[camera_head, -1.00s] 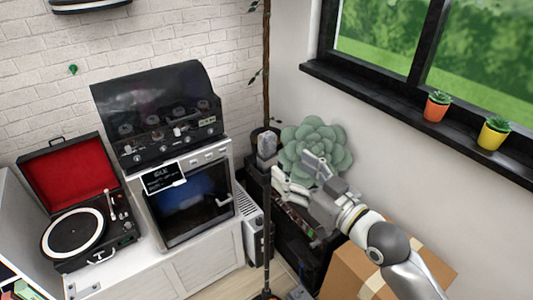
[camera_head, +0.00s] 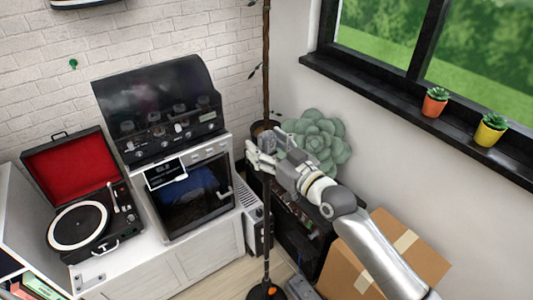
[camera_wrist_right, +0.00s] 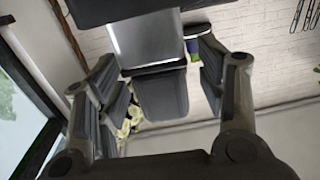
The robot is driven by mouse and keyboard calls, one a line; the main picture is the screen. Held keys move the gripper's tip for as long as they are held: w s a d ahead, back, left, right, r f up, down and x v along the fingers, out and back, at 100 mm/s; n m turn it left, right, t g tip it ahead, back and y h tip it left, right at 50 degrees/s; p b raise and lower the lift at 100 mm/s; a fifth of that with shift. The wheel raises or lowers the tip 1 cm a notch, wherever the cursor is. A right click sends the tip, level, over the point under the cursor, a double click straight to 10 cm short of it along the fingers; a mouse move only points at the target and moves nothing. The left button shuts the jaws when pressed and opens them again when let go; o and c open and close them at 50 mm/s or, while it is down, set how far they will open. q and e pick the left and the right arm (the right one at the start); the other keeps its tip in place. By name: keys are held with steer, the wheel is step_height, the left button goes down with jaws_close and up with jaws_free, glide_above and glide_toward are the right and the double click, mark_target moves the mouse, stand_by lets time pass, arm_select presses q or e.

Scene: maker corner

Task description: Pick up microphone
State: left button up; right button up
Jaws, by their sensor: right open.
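The microphone (camera_head: 267,142) is a small grey upright shape beside the green succulent, partly hidden by my right gripper. My right gripper (camera_head: 262,152) reaches in from the right, with its fingers at the microphone. In the right wrist view, a grey and dark block (camera_wrist_right: 160,95), which seems to be the microphone, shows between the two spread fingers of the right gripper (camera_wrist_right: 165,85). Gaps show on both sides of it there; whether a finger touches it I cannot tell. My left gripper is not in view.
A large green succulent (camera_head: 318,146) stands right behind the gripper. A thin dark pole (camera_head: 266,225) rises just in front. A cardboard box (camera_head: 420,265) sits under the right arm. A small oven (camera_head: 195,195) and an open record player (camera_head: 80,225) are at left.

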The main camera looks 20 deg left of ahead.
steer(key=shift+a, duration=0.1)
steer(key=c, duration=1.4)
steer(key=shift+r, duration=0.15)
